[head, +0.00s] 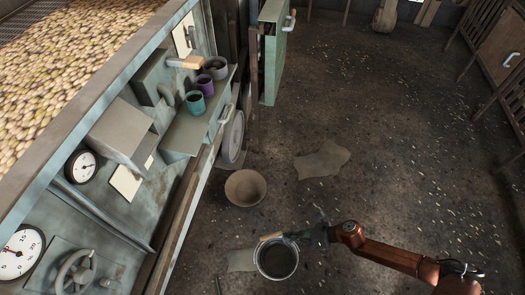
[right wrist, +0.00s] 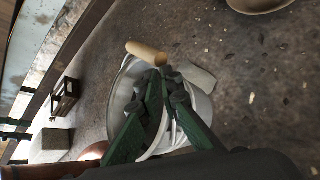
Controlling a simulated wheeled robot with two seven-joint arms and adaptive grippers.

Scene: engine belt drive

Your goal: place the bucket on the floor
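The bucket (head: 278,262) is a round pale metal pail with a dark inside and a wooden grip on its wire handle. It is upright, low at the bottom centre of the head view. It also shows in the right wrist view (right wrist: 122,92), partly hidden behind the fingers. My right gripper (head: 302,238) is at the handle above the rim. In the right wrist view its fingertips (right wrist: 160,78) are close together on the handle by the wooden grip (right wrist: 147,52). I cannot tell whether the bucket's bottom touches the floor. A dark sliver at the head view's bottom edge may be my left gripper (head: 218,286).
A tan bowl (head: 245,187) lies on the dark floor (head: 370,160) behind the bucket. A flat grey patch (head: 322,161) lies farther back. The machine with cups (head: 206,83) and gauges runs along the left. Floor to the right is mostly open, with scattered bits.

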